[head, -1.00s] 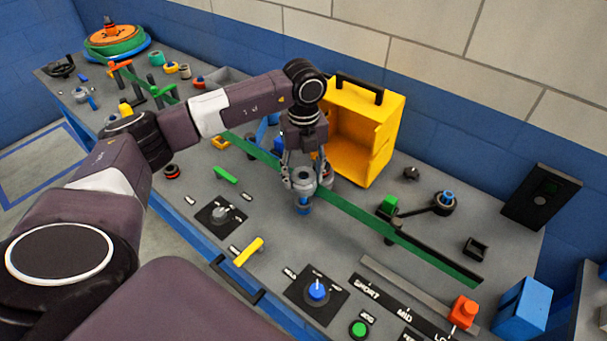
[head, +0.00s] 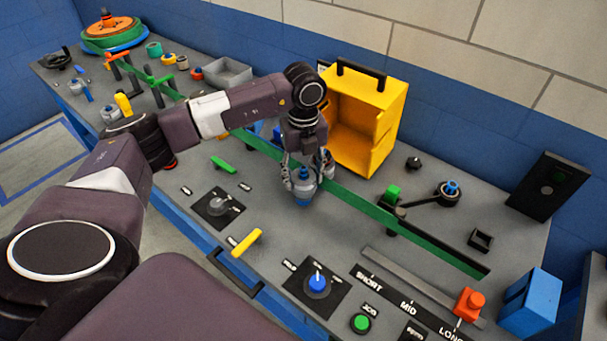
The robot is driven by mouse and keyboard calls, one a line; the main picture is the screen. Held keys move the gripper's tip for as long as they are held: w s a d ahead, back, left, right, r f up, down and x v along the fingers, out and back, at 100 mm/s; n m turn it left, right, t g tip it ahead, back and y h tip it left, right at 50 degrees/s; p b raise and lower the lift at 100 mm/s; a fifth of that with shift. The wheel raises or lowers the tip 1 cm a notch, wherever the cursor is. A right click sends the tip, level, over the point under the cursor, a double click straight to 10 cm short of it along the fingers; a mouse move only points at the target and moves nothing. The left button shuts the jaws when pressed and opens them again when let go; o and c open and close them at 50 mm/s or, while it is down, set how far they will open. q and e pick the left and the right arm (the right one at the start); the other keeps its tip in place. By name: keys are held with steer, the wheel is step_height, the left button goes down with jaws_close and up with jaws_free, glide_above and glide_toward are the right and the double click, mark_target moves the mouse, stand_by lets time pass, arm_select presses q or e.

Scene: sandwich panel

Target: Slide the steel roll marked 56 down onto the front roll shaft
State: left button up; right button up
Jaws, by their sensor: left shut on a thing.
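The steel roll (head: 303,187) is a short grey cylinder between the fingers of my left gripper (head: 304,182). The gripper is shut on it and points down. The front roll shaft (head: 303,173) is blue; its tip shows up through the middle of the roll, so the roll sits around the shaft. A blue part (head: 303,202) shows just under the roll. The number on the roll cannot be read from here. My right gripper is not in view.
A long green strip (head: 352,199) runs across the bench behind the roll. An open yellow case (head: 383,130) stands close behind the gripper. A dial plate (head: 207,202) and a yellow lever (head: 246,243) lie in front. A blue box (head: 533,302) stands at right.

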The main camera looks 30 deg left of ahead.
arm_select(q)
steer(key=shift+f, duration=0.25)
steer(key=o, duration=1.5)
step_height(320, 180, up, 13)
steer(key=p, duration=0.9)
steer(key=shift+r, duration=0.2)
steer(key=shift+f, duration=0.1)
